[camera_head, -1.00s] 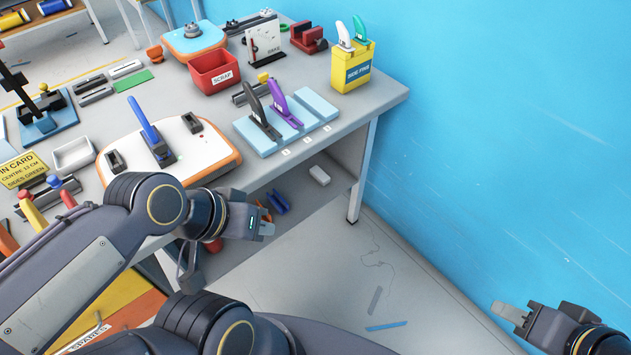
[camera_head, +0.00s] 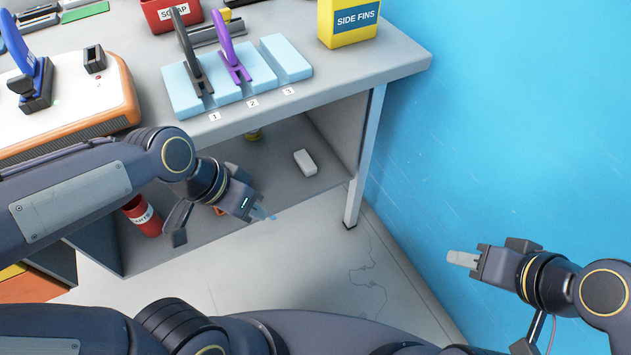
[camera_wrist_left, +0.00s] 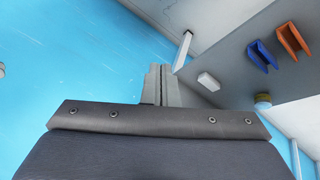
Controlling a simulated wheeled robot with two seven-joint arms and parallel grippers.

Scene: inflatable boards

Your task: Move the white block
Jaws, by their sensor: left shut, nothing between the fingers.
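The white block (camera_head: 306,162) is a small rounded bar lying on the lower shelf under the workbench, close to the right-hand leg. It also shows in the left wrist view (camera_wrist_left: 208,81), to the right of the fingers. My left gripper (camera_head: 264,214) is in front of the shelf, to the lower left of the block in the head view. Its fingers (camera_wrist_left: 161,84) are together and empty, apart from the block. My right gripper (camera_head: 462,258) is over to the right by the blue wall, away from the block; its finger gap cannot be made out.
The bench top (camera_head: 385,65) overhangs the shelf, with a leg (camera_head: 364,150) at its right. Orange (camera_wrist_left: 262,55) and blue (camera_wrist_left: 292,40) clips lie on the shelf. A red cup (camera_head: 143,215) is at the left. The blue wall (camera_head: 520,120) bounds the right.

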